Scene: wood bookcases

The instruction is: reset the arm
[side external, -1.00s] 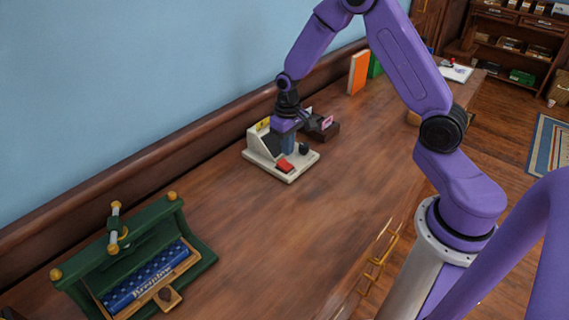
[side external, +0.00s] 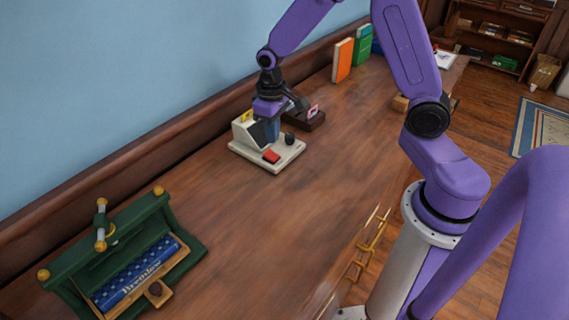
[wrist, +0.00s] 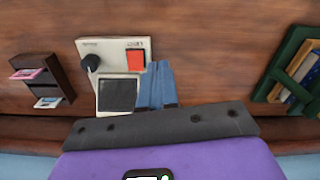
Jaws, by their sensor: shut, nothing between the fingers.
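My arm is purple, and my gripper (side external: 272,130) points down over a cream desktop device (side external: 287,157) on the wooden desk. The device has a red button, a black knob and a dark panel. In the wrist view my gripper's blue fingers (wrist: 157,88) are shut together with nothing between them. They lie beside the device's dark panel (wrist: 117,95) and below the red button (wrist: 135,61). I cannot tell whether the fingertips touch the device.
A dark card holder (side external: 308,117) stands just behind the device. Orange (side external: 342,60) and green (side external: 362,45) books stand farther along the wall. A green box with a blue patterned item (side external: 135,275) sits at the near left. The desk middle (side external: 250,215) is clear.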

